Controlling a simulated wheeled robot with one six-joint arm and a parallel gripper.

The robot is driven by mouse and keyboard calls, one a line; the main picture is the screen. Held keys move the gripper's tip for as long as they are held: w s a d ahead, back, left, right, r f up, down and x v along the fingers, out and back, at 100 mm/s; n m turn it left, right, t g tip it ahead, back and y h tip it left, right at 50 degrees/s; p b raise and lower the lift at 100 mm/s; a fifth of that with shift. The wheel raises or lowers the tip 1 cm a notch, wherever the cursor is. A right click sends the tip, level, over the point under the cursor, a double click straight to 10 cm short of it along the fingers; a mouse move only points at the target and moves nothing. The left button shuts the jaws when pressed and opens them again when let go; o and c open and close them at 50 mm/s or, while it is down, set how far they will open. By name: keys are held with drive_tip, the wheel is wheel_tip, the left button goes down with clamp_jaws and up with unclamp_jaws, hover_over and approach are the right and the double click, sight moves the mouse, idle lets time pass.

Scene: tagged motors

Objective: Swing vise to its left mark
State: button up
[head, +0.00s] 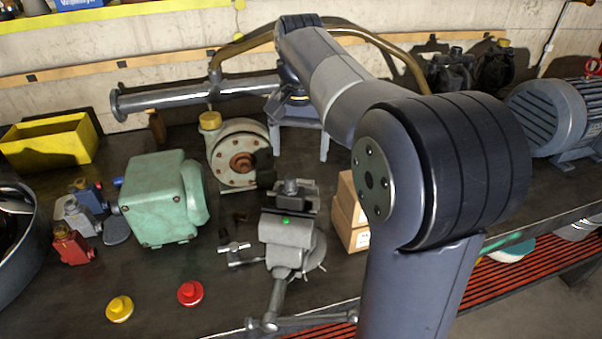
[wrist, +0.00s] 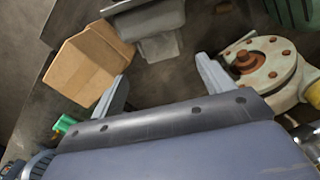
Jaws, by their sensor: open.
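The grey vise (head: 288,230) stands on the dark bench, in the middle of the head view. A green dot shows on its top, and its long handle reaches toward the bench's front edge. My gripper (head: 301,138) is behind the vise, over the bench, with its fingers apart and pointing down. In the wrist view my gripper (wrist: 163,90) is open with nothing between the fingertips. Part of the vise (wrist: 158,46) shows beyond the fingers, apart from them. I cannot make out a left mark on the bench.
A cream pump (head: 238,156) stands left of my gripper, and a cardboard box (head: 350,215) stands right of the vise. A green motor housing (head: 160,197) is further left. Red (head: 190,292) and yellow (head: 120,308) knobs lie on the front left of the bench.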

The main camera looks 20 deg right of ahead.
sight(300, 179)
wheel_tip(300, 179, down, 9)
drive_tip(key=shift+r+b, duration=0.1)
drive_tip(key=shift+b, duration=0.2)
drive_tip(key=shift+c, duration=0.5)
drive_tip(key=c, duration=1.3)
drive_tip(key=shift+d+r+m+p, duration=0.2)
drive_tip(key=shift+m+p, duration=0.1)
drive_tip(key=shift+p, duration=0.1)
drive_tip(key=shift+s+f, duration=0.1)
drive_tip(key=shift+f, duration=0.05)
drive_tip(key=o, duration=1.4)
